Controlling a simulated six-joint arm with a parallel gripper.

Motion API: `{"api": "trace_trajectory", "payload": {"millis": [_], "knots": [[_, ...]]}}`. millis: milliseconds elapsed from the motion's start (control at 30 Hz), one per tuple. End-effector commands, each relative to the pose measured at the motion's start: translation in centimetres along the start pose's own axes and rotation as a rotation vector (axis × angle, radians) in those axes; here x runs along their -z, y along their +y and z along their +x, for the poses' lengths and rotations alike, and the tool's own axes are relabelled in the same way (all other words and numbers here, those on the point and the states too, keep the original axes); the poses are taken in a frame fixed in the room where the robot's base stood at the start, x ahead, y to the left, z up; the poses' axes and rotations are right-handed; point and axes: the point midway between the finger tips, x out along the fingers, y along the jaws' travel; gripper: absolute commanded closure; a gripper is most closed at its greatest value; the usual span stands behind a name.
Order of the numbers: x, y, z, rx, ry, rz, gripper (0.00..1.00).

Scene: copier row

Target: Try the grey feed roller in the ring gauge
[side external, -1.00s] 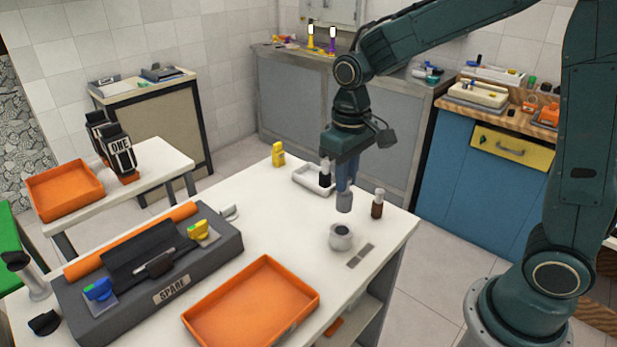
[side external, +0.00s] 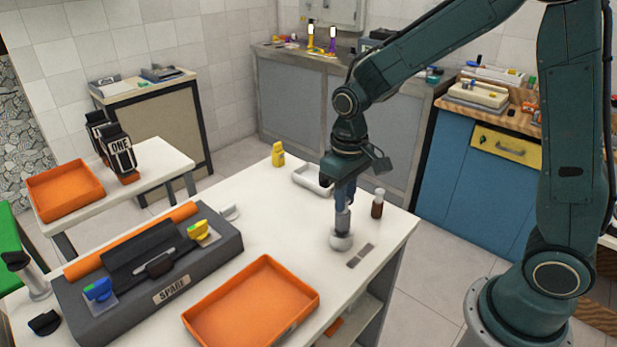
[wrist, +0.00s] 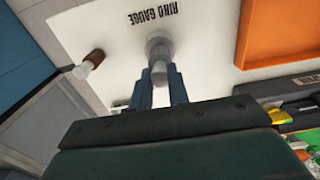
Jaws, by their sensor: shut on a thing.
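My gripper (side external: 344,196) is shut on the grey feed roller (side external: 343,220) and holds it upright over the white table. The pale, round ring gauge (side external: 341,243) stands on the table directly under the roller. The roller's lower end meets the gauge's top in the side view; I cannot tell if it is inside the bore. In the wrist view the roller (wrist: 159,74) shows between my fingers (wrist: 161,90), lined up with the gauge (wrist: 158,44). The gauge's opening is hidden by the roller.
A white tray (side external: 308,181) and yellow bottle (side external: 278,154) are behind. An orange tray (side external: 250,307) lies in front, beside the grey SPARE unit (side external: 190,290). The table between them is clear.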

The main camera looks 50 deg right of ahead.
Motion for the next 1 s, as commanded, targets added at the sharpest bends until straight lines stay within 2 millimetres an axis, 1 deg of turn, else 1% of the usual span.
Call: {"api": "trace_trajectory", "payload": {"millis": [1000], "knots": [[0.0,0.0,0.69,0.0,-0.001,0.0,0.99]]}}
